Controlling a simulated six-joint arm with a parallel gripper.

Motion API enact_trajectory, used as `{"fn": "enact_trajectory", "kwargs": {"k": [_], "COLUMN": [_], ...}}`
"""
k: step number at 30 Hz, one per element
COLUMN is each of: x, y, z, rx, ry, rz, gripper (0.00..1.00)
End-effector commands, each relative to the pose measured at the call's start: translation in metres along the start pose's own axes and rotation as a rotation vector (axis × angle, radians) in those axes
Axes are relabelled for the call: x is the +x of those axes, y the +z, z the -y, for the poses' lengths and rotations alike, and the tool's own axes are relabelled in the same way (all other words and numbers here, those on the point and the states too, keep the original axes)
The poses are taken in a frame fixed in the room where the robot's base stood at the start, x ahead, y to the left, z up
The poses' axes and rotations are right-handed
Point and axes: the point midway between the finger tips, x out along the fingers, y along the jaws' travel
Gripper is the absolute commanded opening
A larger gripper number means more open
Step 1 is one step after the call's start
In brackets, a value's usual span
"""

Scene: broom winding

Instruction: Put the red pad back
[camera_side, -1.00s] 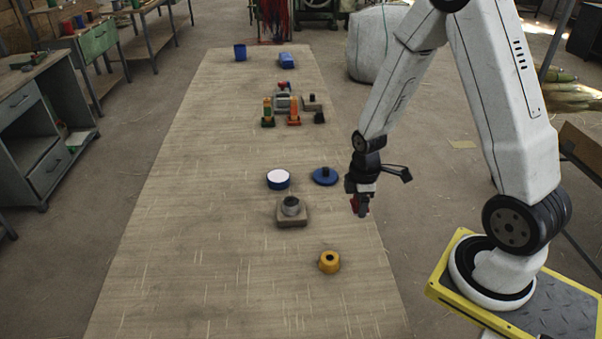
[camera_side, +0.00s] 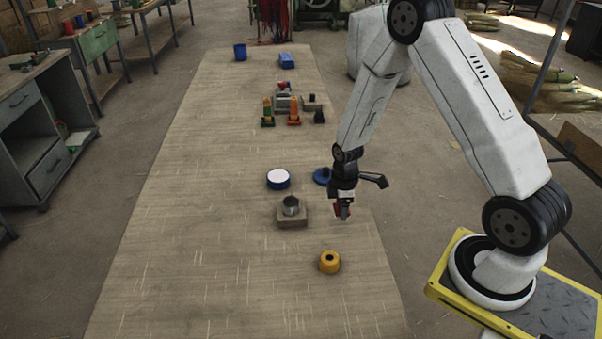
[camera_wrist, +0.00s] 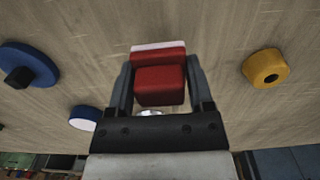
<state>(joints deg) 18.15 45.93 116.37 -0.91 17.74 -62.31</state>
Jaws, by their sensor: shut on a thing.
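The red pad (camera_wrist: 160,82) is a red block with a pale strip along its far edge, seen in the wrist view. My gripper (camera_wrist: 160,88) is shut on it, with one dark finger on each side. In the side view my gripper (camera_side: 343,213) hangs above the right part of the table, and the pad shows only as a bit of red between the fingers. It is to the right of a grey-brown block with a metal cylinder (camera_side: 291,212). Where the pad belongs cannot be told.
A blue disc with a white top (camera_side: 278,179), a blue disc with a dark knob (camera_side: 322,176) and a yellow ring (camera_side: 329,262) stand near my gripper. Several small items, including orange-and-green ones (camera_side: 293,112), stand farther back. The table's left side (camera_side: 190,220) is clear.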

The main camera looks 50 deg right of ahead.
Motion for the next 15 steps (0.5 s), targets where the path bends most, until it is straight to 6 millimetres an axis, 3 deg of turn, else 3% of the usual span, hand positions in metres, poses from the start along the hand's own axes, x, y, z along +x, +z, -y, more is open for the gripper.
{"fn": "enact_trajectory", "kwargs": {"k": [15], "x": [0.036], "y": [-0.002], "z": [-0.003], "rx": [0.0], "ry": [-0.001], "rz": [0.002], "gripper": [0.03]}}
